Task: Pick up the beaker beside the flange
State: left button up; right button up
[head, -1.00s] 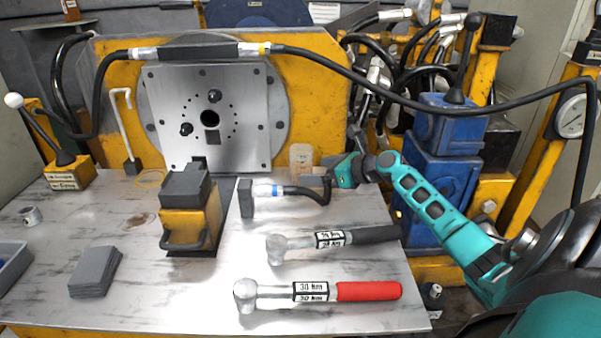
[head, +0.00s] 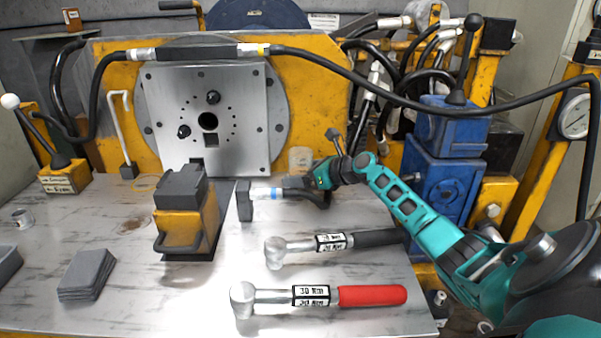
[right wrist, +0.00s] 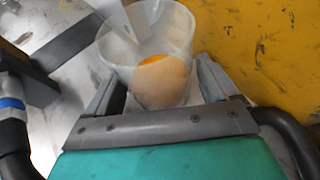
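The beaker (head: 300,157) is a small translucent cup. It stands at the back of the table, just right of the round flange (head: 150,110) with its square metal plate. My right gripper (head: 294,183) is in front of the beaker in the head view and hides its lower part. In the right wrist view the beaker (right wrist: 165,80) is between and just beyond the two spread fingers of the right gripper (right wrist: 160,85). The fingers look open, one on each side of it; contact is not clear. My left gripper is not in view.
Two torque wrenches, one black-handled (head: 330,242) and one red-handled (head: 320,295), lie nearer. A yellow-grey block (head: 183,212) stands left. The yellow machine wall (head: 320,110) is right behind the beaker.

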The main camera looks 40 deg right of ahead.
jog(key=c, duration=0.9)
jog(key=shift+c, duration=0.2)
jog(key=shift+r, duration=0.1)
